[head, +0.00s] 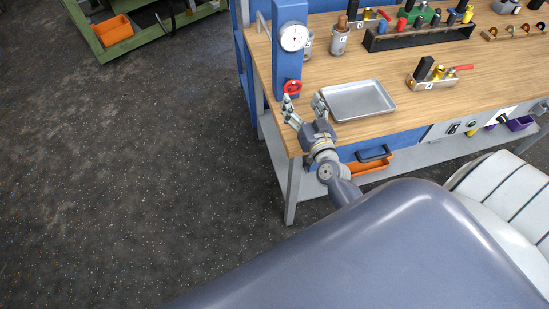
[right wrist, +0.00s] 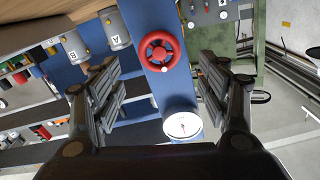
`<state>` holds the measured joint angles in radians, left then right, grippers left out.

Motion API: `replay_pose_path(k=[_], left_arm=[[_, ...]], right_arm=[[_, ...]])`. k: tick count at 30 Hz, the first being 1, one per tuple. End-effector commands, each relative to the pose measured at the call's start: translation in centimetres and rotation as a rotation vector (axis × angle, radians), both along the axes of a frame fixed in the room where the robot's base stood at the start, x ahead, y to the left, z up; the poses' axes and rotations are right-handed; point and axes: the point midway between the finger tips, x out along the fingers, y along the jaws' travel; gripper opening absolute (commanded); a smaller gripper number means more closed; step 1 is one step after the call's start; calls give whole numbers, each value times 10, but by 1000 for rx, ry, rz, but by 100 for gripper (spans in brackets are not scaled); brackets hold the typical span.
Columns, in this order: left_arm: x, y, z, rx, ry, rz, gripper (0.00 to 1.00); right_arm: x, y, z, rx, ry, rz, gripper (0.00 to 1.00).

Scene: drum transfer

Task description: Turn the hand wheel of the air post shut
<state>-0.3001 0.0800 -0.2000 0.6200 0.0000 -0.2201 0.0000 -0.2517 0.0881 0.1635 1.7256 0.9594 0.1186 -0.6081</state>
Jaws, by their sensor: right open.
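The red hand wheel (head: 292,87) is on the front of the blue air post (head: 289,55), below a round white gauge (head: 294,38). In the right wrist view the red wheel (right wrist: 162,51) lies ahead, between the two fingers and beyond their tips, with the gauge (right wrist: 183,125) lower in the picture. My right gripper (head: 303,101) is open and empty, just in front of the wheel. Its fingers also show at both sides in the right wrist view (right wrist: 160,75). I see no contact with the wheel. My left gripper is not in view.
A grey metal tray (head: 357,114) lies on the wooden bench (head: 400,68) right of my right gripper. Metal canisters (head: 339,41) stand behind it. A rack of tools (head: 420,38) and a small fitting holder (head: 433,82) are farther right.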

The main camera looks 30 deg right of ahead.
Motion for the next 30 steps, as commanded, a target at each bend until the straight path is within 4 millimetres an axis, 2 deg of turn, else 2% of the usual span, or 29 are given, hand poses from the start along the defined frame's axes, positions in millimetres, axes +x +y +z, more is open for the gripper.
replay_pose_path(k=[4, 10, 17, 24, 30], left_arm=[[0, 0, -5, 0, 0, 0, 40], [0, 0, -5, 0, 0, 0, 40], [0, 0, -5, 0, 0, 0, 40], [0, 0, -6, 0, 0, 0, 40], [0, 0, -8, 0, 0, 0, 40]], right_arm=[[-31, 7, -3, 2, 3, 0, 69], [-28, 46, -10, -10, 79, 131, 69], [-35, 88, -28, -24, 194, 271, 69], [-52, 127, -51, -44, 338, 398, 69], [-72, 149, -78, -58, 471, 472, 69]])
